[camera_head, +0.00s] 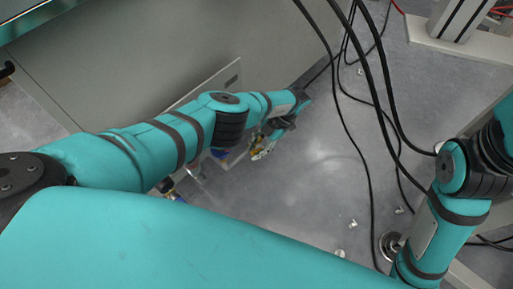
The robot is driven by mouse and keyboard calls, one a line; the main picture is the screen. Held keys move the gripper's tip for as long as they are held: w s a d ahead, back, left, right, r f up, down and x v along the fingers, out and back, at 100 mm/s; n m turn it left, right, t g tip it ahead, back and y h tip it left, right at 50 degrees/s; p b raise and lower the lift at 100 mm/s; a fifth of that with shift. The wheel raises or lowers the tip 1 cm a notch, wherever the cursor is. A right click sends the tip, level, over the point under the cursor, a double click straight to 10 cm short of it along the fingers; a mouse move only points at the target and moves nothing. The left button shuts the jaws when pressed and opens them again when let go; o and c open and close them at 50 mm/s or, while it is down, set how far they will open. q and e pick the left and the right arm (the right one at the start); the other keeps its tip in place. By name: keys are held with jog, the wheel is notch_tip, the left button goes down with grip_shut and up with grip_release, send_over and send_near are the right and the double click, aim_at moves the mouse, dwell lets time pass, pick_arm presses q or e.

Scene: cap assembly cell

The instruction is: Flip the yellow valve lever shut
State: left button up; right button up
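My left arm reaches in from the left and bends down at its far end. My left gripper (262,147) is small and partly covered there, beside a small yellow part (257,146) that may be the valve lever. I cannot tell whether they touch, whether the gripper is open or shut, or how the lever is turned. A blue piece (219,153) and pale pipe-like fittings (197,172) show just below my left forearm, which hides much of the area. My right arm is at the right edge; its gripper is not in view.
A large grey panel (190,45) stands behind my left arm. Several black cables (375,90) hang down right of the middle. A pale frame post (462,18) stands at the upper right. The grey floor (310,185) between my arms is mostly clear, with a few small bits.

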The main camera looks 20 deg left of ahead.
aim_at(256, 151)
pick_arm(q)
jog(key=shift+r, duration=0.1)
jog(key=shift+w+r, duration=0.1)
jog(key=shift+r, duration=0.8)
notch_tip(256, 151, up, 8)
jog(key=shift+o, duration=0.4)
